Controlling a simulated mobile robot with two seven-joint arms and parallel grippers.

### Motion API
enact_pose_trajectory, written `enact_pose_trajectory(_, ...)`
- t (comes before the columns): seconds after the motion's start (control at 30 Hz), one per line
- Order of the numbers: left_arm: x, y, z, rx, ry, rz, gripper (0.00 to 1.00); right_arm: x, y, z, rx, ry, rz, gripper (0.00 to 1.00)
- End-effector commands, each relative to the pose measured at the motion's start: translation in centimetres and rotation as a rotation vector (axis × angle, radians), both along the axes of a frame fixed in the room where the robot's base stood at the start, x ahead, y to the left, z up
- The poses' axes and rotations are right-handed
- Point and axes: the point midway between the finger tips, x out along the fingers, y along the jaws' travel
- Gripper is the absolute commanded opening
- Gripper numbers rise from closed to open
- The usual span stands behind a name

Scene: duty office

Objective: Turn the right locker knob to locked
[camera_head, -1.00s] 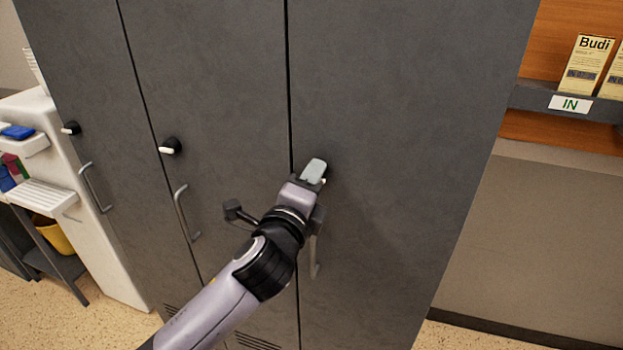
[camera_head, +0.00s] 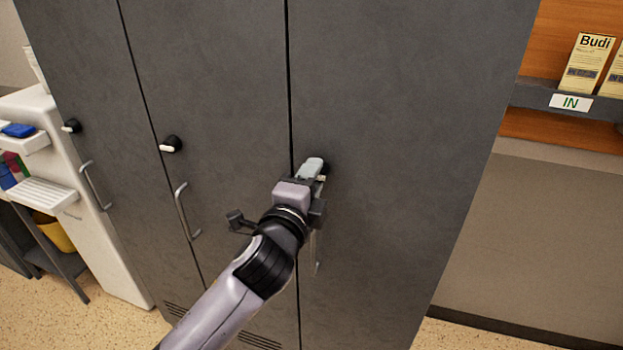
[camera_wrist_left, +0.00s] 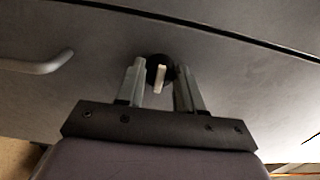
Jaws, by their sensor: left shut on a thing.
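The right locker knob (camera_wrist_left: 152,68) is a black round knob with a white pointer (camera_wrist_left: 160,80) on the grey right locker door (camera_head: 390,120). In the left wrist view the knob sits between the two grey fingers of my left gripper (camera_wrist_left: 161,88), which is shut on it. In the head view my left gripper (camera_head: 315,170) covers most of the knob; only a dark edge and a bit of the white pointer show. The pointer's exact setting is hard to tell there. My right gripper is not in view.
Two other locker knobs, the middle one (camera_head: 171,145) and the left one (camera_head: 71,126), have white pointers. Door handles (camera_head: 186,212) hang below them; the right door's handle (camera_head: 317,255) is partly behind my arm. A shelf with boxes (camera_head: 587,62) stands at the right.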

Motion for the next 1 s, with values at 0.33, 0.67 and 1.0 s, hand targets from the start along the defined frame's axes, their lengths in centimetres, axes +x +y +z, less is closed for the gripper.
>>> enact_pose_trajectory(0.33,0.0,-0.1,0.0,-0.002,0.002,-0.001,0.62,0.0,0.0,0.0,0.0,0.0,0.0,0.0)
enact_pose_trajectory(0.67,-1.7,0.5,-0.1,-0.002,0.001,-0.001,0.62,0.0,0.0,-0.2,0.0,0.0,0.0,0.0)
enact_pose_trajectory(1.0,-5.8,1.8,-0.1,-0.002,0.002,-0.003,0.62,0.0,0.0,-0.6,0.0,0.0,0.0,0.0)
